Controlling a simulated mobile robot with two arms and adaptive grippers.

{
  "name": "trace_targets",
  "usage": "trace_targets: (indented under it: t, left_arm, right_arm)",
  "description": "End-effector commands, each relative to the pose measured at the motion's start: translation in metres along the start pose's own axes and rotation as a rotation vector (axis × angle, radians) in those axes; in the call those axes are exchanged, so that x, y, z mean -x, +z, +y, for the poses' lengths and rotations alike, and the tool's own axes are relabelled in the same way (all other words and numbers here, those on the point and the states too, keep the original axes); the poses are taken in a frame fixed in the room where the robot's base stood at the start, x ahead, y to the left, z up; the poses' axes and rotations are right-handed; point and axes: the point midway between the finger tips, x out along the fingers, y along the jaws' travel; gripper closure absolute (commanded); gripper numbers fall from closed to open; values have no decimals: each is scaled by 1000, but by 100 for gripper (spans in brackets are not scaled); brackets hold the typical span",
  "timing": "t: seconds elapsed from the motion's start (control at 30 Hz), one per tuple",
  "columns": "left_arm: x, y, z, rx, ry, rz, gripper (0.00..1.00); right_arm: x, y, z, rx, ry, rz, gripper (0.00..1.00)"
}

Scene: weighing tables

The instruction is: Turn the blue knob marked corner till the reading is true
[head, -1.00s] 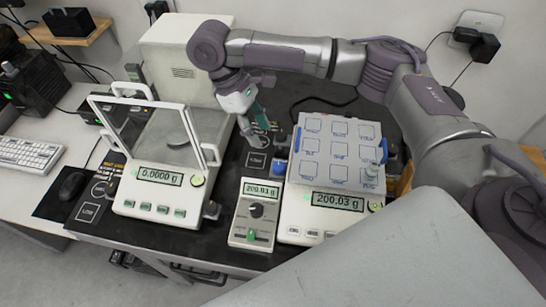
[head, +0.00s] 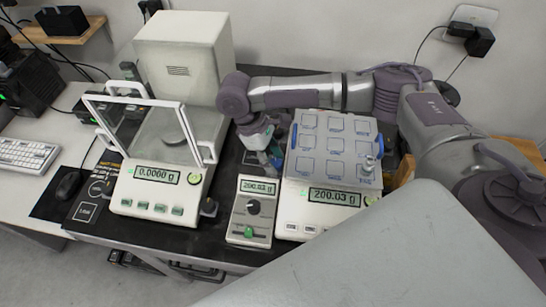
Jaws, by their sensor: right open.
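The right balance (head: 293,225) has a blue-grey pan plate (head: 334,150) marked with several squares, and its display (head: 334,196) reads 200.03 g. A small metal weight (head: 368,164) stands at the plate's lower right corner. The blue knob (head: 277,163) is at the balance's left side, mostly hidden behind my right gripper. My right gripper (head: 270,160) is open and points down at the knob; I cannot tell whether it touches it. The knob's marking is not readable. My left gripper is not in view.
A grey handheld box (head: 239,230) with a black dial and green switch reads about 200.03 g. The left balance (head: 125,198), with a glass shield, reads 0.0000 g. A keyboard (head: 27,153) and mouse (head: 68,185) lie far left. The black table (head: 180,238) is crowded.

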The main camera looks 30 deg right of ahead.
Motion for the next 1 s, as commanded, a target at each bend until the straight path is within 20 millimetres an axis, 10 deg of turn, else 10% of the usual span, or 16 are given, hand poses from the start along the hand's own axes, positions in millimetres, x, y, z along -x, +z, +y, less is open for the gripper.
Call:
trace_targets:
  t: [0.3,1.0]
  left_arm:
    - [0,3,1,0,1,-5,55]
    - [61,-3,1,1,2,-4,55]
  right_arm:
    - [0,0,0,0,0,0,100]
    - [1,0,-3,364,151,0,100]
